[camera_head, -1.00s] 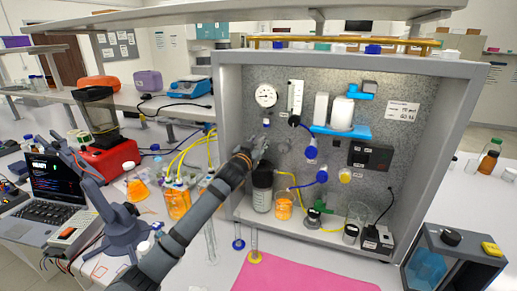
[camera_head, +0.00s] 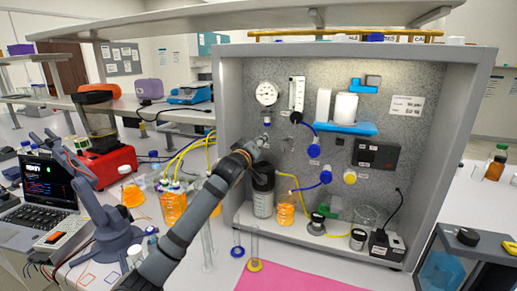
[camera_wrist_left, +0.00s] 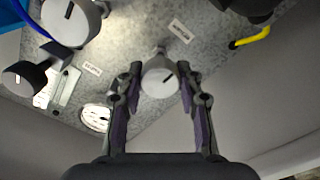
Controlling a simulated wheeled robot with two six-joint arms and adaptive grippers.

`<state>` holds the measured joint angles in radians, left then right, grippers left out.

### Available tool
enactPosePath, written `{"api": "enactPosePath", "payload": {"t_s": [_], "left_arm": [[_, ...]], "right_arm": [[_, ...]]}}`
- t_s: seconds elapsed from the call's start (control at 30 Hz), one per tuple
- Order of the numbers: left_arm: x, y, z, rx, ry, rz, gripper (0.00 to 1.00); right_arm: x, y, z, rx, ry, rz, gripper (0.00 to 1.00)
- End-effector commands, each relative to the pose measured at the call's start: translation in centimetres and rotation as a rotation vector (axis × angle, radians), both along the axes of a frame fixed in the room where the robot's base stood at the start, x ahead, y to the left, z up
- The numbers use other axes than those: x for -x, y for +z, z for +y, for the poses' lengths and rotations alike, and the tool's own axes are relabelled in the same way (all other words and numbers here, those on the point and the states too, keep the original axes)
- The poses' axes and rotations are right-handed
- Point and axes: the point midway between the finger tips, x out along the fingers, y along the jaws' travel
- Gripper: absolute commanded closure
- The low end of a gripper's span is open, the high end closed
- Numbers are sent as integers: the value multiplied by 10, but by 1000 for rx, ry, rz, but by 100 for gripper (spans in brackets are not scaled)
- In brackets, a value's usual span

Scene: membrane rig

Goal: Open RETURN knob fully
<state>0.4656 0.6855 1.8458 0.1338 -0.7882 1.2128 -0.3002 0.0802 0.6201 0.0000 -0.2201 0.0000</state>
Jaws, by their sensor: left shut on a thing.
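A round pale grey knob (camera_wrist_left: 158,82) with a short dark slanted mark on its face sticks out of the speckled panel in the left wrist view. It sits between the two fingers of my left gripper (camera_wrist_left: 160,98), which is shut on it. A small label (camera_wrist_left: 180,30) lies beside the knob; its text is too small to read surely. In the head view my left gripper (camera_head: 256,147) reaches the panel (camera_head: 335,85) below the round gauge (camera_head: 266,93), and hides the knob. My right gripper is not in view.
A dark bottle (camera_head: 263,192) stands just below my left gripper, beside an orange-filled jar (camera_head: 285,212). Blue-capped knobs and tubing (camera_head: 314,152) are to the right on the panel. A yellow knob (camera_head: 349,177) is lower right. The rig's grey side wall (camera_head: 229,120) stands close at left.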

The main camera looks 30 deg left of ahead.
Motion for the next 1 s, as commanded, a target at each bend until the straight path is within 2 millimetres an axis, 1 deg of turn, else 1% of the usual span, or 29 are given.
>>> {"api": "enactPosePath", "payload": {"t_s": [0.03, 0.2, 0.77, 0.8, 0.93, 0.97, 1.0], "left_arm": [[0, -5, 0, 21, 0, 1, 95], [0, -4, 0, 72, -1, -11, 95], [0, -3, 0, 100, 0, -16, 95], [0, -3, 0, 100, 0, -16, 61], [0, -3, 0, 99, 0, -18, 43], [0, -2, 0, 97, 0, -18, 40], [0, -2, 0, 97, 0, -18, 40]], "right_arm": [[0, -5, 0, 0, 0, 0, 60], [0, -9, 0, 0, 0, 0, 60], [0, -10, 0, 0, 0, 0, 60], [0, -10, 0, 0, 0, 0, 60], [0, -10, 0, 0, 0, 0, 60], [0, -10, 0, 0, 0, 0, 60], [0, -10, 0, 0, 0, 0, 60]]}}
